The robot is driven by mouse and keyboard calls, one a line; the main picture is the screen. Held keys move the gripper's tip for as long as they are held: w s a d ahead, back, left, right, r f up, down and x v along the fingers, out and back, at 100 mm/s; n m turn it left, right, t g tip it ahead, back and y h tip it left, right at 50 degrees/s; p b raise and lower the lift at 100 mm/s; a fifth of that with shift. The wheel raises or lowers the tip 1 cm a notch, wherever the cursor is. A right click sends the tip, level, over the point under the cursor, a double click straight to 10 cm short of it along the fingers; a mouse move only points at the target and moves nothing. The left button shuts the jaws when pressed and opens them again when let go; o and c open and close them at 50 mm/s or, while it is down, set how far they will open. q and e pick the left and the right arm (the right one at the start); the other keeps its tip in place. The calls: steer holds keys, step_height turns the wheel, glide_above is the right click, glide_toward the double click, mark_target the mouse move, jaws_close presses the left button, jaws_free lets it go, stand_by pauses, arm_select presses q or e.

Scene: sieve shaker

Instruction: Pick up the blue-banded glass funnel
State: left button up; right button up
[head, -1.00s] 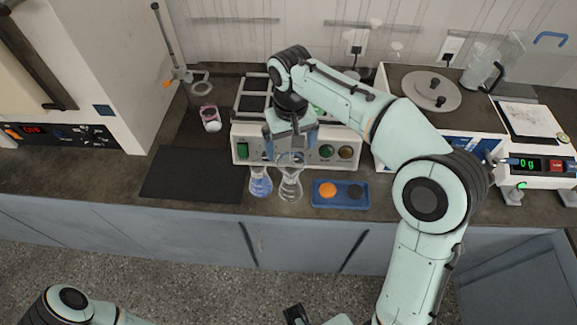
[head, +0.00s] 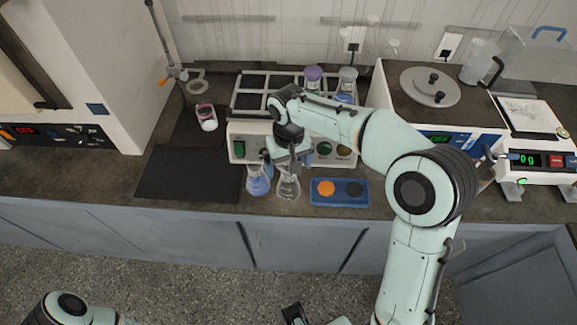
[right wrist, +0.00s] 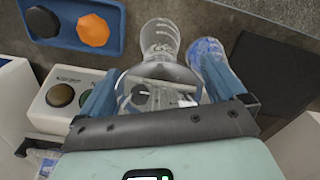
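A clear round glass rim, apparently the funnel (right wrist: 160,92), lies between my right fingers in the right wrist view. I cannot make out its blue band. It is over or in the mouth of the clear flask (head: 288,187), which stands at the counter's front; the wrist view shows this flask too (right wrist: 160,38). My right gripper (head: 288,163) is lowered over it, fingers wide apart on either side of the rim (right wrist: 158,85). Whether they touch the glass is unclear. In the head view the gripper hides most of the funnel.
A flask with blue liquid (head: 258,184) stands close left of the clear flask. A blue tray (head: 340,201) with an orange and a dark disc is to the right. The shaker (head: 238,148), holding several flasks, is behind. A dark mat (head: 185,172) lies left, bare.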

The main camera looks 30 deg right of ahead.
steer(key=c, duration=0.9)
steer(key=shift+r, duration=0.15)
